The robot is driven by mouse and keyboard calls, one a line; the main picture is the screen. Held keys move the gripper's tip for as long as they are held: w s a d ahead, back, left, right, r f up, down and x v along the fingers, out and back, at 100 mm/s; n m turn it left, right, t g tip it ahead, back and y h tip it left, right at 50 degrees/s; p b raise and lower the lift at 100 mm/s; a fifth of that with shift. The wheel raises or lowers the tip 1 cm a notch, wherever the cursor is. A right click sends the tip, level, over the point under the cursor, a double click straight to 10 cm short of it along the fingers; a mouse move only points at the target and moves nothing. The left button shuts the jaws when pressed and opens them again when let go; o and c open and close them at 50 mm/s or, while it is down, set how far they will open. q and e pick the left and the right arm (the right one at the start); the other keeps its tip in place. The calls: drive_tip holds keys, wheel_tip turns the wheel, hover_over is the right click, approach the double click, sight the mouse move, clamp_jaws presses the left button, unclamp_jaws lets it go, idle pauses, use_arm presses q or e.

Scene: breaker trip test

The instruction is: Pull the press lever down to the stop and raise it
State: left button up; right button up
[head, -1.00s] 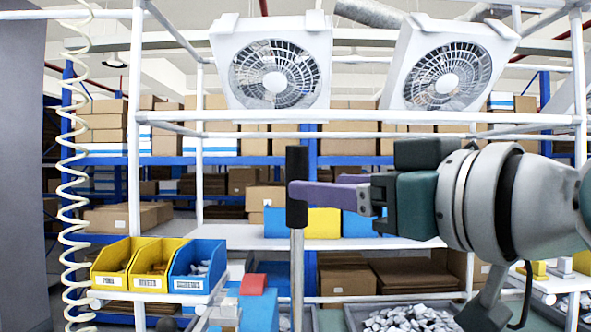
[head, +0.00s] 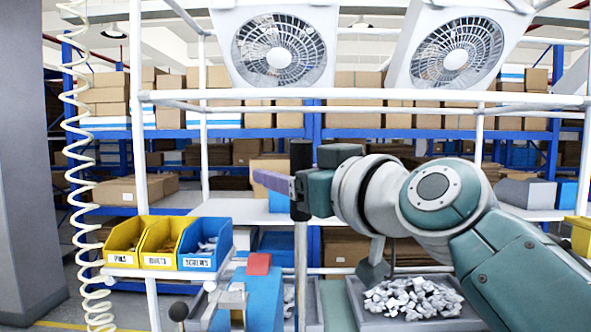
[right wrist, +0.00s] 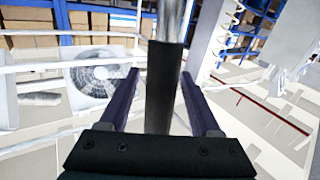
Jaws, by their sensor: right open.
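The press lever is a grey rod with a black grip (head: 301,158), standing upright in the middle of the head view. My right gripper (head: 268,181) comes in from the right at the grip, and a purple finger reaches past it to the left. In the right wrist view the black grip (right wrist: 163,95) stands between the two purple fingers, with visible gaps on both sides. The right gripper is open around the grip. The blue press body (head: 264,300) with a red block (head: 259,264) is lower down, left of the rod. My left gripper is not in view.
Yellow and blue bins (head: 205,245) stand on a rack at the left, beside a coiled hose (head: 80,150). A tray of grey metal parts (head: 412,297) lies at the lower right. White frame rails (head: 380,107) and two fans (head: 280,50) are above and behind.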

clamp_jaws()
idle(0.5)
idle(0.9)
